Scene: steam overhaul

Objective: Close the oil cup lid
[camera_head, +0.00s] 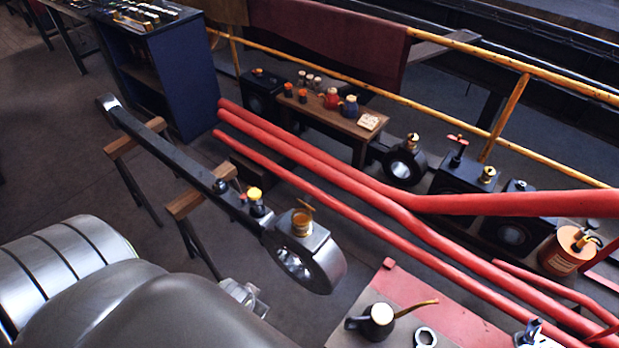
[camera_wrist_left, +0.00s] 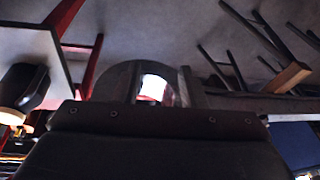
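The rod (camera_head: 165,148) rests on wooden trestles (camera_head: 188,202). A second, yellow-topped fitting (camera_head: 256,203) stands beside the cup. Red pipes (camera_head: 345,185) run behind.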

